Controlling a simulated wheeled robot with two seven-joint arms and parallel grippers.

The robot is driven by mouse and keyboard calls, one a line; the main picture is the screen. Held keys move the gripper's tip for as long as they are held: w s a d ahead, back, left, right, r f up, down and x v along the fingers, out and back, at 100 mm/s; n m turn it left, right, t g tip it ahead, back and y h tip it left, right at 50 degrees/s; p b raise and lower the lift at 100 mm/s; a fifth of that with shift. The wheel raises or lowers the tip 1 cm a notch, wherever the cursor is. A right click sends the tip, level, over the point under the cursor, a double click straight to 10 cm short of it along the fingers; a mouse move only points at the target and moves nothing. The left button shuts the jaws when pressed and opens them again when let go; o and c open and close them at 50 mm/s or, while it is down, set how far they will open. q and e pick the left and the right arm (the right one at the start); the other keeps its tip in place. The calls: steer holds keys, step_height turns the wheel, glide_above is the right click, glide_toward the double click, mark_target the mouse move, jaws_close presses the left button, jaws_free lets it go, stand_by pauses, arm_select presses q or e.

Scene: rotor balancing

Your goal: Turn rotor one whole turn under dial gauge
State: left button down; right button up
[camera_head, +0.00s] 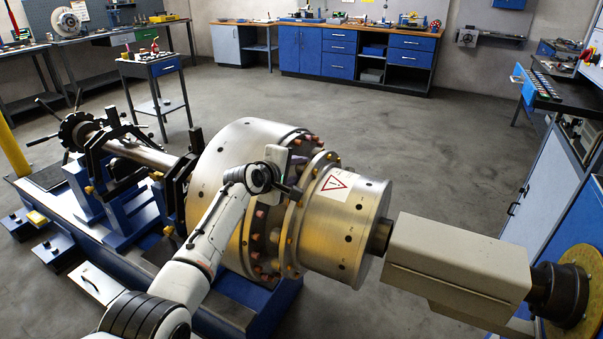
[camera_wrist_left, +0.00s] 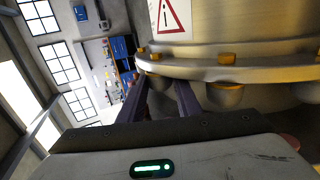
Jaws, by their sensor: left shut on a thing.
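The rotor (camera_head: 225,150) is a large silver drum with a stepped flange (camera_head: 303,215) and a narrower cylinder (camera_head: 345,225) bearing a red warning triangle. It lies on a blue machine bed (camera_head: 120,262). My left gripper (camera_head: 296,188) is at the flange, on the upper near side. In the left wrist view the two dark fingers (camera_wrist_left: 162,98) straddle a grey stud (camera_wrist_left: 160,84) under the flange rim (camera_wrist_left: 215,72) and are shut on it; the stud is partly hidden. Yellow bolt heads (camera_wrist_left: 227,58) line the rim. I cannot make out a dial gauge. My right gripper is not in view.
A beige box-shaped housing (camera_head: 455,262) joins the rotor's right end to a dark coupling (camera_head: 560,295). A shaft with a handled wheel (camera_head: 78,131) lies at left. A small cart (camera_head: 152,70) stands behind. The floor beyond the rotor is clear.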

arm_select(q)
steer(key=shift+w+r, duration=0.15)
steer(key=shift+r, duration=0.4)
steer(key=c, duration=1.3)
jaws_free()
steer(key=shift+c, duration=0.2)
steer(key=shift+o, duration=0.2)
steer(key=shift+f, duration=0.15)
steer(key=shift+f, duration=0.1)
steer(key=shift+p+v, duration=0.4)
steer(key=shift+v, duration=0.5)
steer(key=p+v, duration=0.1)
steer(key=v, duration=0.7)
steer(key=shift+s, duration=0.35)
steer(key=shift+a, duration=0.1)
